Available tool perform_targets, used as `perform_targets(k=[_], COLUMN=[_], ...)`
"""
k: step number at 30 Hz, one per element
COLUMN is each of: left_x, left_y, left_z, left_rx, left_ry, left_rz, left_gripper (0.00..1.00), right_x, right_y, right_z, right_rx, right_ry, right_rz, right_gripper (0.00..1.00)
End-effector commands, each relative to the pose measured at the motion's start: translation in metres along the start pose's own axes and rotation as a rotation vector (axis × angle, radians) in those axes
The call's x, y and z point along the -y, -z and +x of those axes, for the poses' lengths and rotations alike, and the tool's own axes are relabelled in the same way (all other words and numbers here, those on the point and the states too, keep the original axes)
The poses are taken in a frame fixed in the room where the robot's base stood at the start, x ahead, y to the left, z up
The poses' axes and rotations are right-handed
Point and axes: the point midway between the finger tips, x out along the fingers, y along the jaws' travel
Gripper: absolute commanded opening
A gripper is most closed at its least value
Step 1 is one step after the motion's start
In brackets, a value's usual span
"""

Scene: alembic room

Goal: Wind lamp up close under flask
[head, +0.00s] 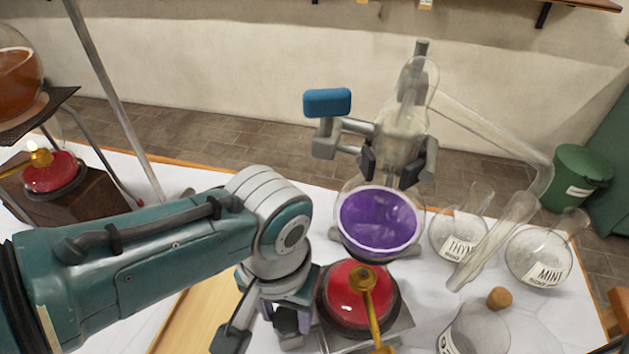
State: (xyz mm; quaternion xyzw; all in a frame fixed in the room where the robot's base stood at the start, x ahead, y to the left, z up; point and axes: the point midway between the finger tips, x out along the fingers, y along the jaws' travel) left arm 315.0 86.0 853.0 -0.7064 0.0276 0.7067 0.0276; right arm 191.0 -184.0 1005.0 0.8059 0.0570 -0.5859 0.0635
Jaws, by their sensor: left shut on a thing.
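The red lamp (342,288) with a brass burner sits on a metal jack (398,331). The flask (379,219) with purple liquid hangs in a stand clamp just above and behind the lamp. In this view the lamp's top appears close under the flask's bottom, but the exact gap cannot be told. I see no flame on this lamp. My left gripper (268,332) points down at the left side of the jack. It is shut on a part there, seemingly the jack's knob, which is mostly hidden by the fingers. My right gripper is not in view.
A glass tube (492,240) slopes from the flask's neck toward the right. Labelled flasks, thyme (458,234) and mint (540,256), stand at the right. A lit red lamp (50,171) stands under an orange flask (20,75) at the far left.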

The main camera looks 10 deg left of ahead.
Motion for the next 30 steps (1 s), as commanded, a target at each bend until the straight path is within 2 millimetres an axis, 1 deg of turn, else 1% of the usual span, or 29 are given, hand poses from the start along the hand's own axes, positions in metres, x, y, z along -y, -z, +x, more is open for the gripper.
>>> perform_targets(k=[9,15,21,30], left_x=[-0.0007,-0.0004,-0.0002,-0.0002], left_y=[-0.0001,0.0,0.0001,0.0004], left_z=[-0.0007,-0.0005,-0.0003,-0.0003], left_rx=[0.0,0.001,0.0,-0.001], left_ry=[-0.001,-0.001,-0.001,-0.001], left_rz=[0.289,0.435,0.536,0.6], left_gripper=[0.0,0.0,0.0,0.0], right_x=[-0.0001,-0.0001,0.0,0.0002], right_y=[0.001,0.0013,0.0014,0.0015], right_z=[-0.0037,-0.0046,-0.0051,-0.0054], right_rx=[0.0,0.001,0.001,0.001], right_ry=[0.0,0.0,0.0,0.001], right_rz=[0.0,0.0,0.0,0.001], right_gripper=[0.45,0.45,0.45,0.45])
